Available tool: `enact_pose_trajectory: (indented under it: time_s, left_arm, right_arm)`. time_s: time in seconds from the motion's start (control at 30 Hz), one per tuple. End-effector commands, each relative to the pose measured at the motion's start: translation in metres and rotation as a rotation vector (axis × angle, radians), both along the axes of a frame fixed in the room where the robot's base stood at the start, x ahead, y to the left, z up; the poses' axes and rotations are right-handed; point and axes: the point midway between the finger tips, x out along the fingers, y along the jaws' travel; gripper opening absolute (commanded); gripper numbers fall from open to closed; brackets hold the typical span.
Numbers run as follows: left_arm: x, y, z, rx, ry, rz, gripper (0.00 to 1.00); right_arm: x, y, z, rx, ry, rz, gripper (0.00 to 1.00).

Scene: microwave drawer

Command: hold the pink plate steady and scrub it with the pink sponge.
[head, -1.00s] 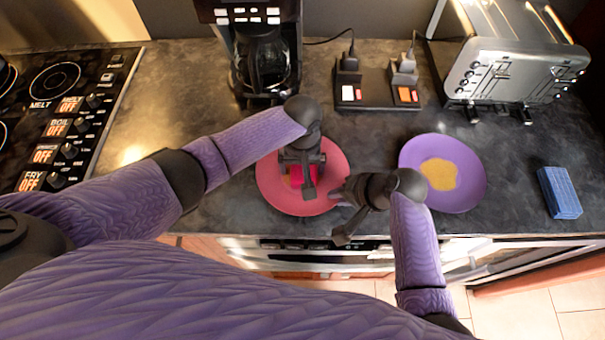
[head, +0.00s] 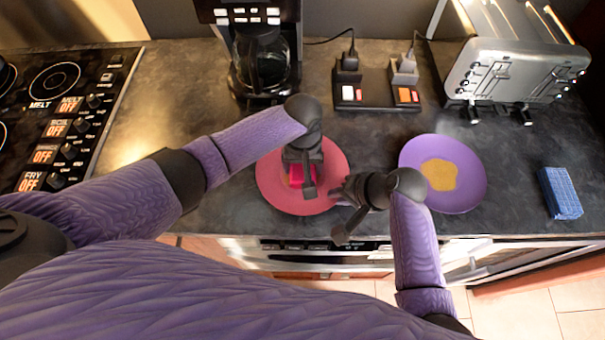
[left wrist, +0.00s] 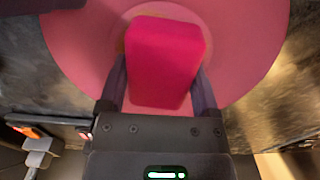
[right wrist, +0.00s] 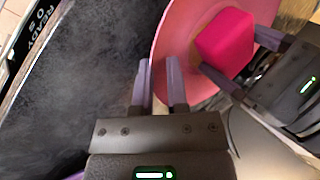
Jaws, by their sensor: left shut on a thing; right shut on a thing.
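The pink plate (head: 334,166) lies on the dark counter, below the coffee maker in the head view. My left gripper (head: 303,178) is over the plate, shut on the pink sponge (head: 297,176). In the left wrist view the sponge (left wrist: 165,58) sits between the fingers, over the plate's middle. A bit of brownish stain shows beside it. My right gripper (head: 343,194) is at the plate's right rim. In the right wrist view its fingers (right wrist: 162,75) are shut on the plate rim (right wrist: 176,48). The gripper and sponge hide much of the plate's centre.
A purple plate (head: 470,187) with a yellow-brown stain lies to the right. A blue sponge (head: 560,193) lies farther right. The coffee maker (head: 262,60), a power strip (head: 377,95) and a toaster (head: 515,70) stand behind. A stovetop (head: 60,110) is at left.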

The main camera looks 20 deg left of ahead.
Motion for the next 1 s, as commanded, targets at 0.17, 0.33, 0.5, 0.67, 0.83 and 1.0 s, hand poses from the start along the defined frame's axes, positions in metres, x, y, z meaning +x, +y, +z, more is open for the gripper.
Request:
enact_pose_trajectory:
  time_s: [0.17,0.33,0.5,0.67,0.83,1.0]
  left_arm:
    - [0.0,0.0,-0.002,-0.001,0.0,0.0,0.0]
    - [-0.01,-0.003,-0.003,-0.001,0.002,-0.002,0.0]
    - [-0.018,-0.005,-0.003,-0.001,0.004,-0.002,0.0]
    - [-0.008,-0.003,-0.004,-0.001,0.004,0.0,0.0]
    - [-0.001,0.0,-0.006,0.001,0.001,0.001,0.0]
    - [-0.013,-0.004,-0.005,-0.002,0.002,-0.002,0.0]
  right_arm:
    - [0.0,0.0,-0.001,-0.002,0.002,0.0,0.0]
    - [-0.001,0.0,-0.001,-0.002,0.002,0.0,0.0]
    - [0.0,0.0,-0.001,-0.002,0.0,-0.001,0.0]
    - [0.0,0.0,0.0,-0.001,-0.001,-0.002,0.0]
    - [0.0,0.0,-0.001,-0.002,0.002,0.0,0.0]
    - [-0.001,-0.001,-0.002,-0.002,0.003,-0.001,0.0]
